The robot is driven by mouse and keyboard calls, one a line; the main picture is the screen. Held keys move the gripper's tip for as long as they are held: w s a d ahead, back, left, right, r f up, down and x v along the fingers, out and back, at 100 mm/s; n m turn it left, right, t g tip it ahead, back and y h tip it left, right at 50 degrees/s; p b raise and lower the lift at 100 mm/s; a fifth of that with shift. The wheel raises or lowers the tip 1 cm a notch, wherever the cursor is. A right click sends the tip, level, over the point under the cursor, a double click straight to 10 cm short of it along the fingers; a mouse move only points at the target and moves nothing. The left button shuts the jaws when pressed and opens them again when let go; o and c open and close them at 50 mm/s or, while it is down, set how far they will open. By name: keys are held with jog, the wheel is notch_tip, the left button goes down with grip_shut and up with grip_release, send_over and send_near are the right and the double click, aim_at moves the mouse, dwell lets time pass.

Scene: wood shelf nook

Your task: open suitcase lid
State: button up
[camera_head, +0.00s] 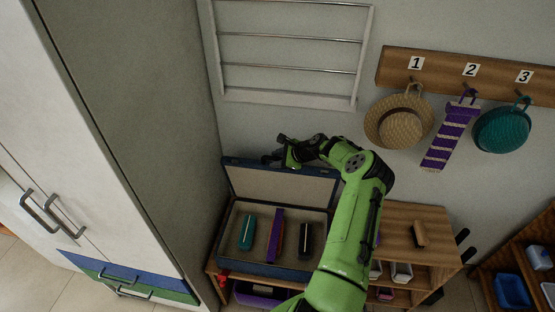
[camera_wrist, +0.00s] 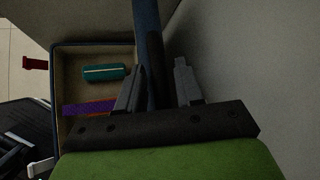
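The dark blue suitcase (camera_head: 280,270) sits on a wooden cabinet with its lid (camera_head: 285,186) standing up, its pale lining facing the head camera. Inside lie a teal item (camera_head: 247,231), a purple and orange item (camera_head: 275,235) and a dark item (camera_head: 305,240). My gripper (camera_head: 270,158) is at the lid's top edge, left of its middle. In the wrist view the lid edge (camera_wrist: 147,25) passes between the two spread fingers of my gripper (camera_wrist: 160,66). The left finger is close to the lid, and a gap shows before the right finger.
The wooden cabinet top (camera_head: 400,225) to the right holds a small wooden block (camera_head: 419,233). A wall rack (camera_head: 290,55) is above the lid. A straw hat (camera_head: 399,121), a purple scarf (camera_head: 450,135) and a teal cap (camera_head: 502,130) hang at right. A tall white wardrobe (camera_head: 90,130) stands left.

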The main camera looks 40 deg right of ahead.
jog(key=shift+o, duration=0.2)
jog(key=v, duration=1.6)
jog(key=shift+w, duration=0.15)
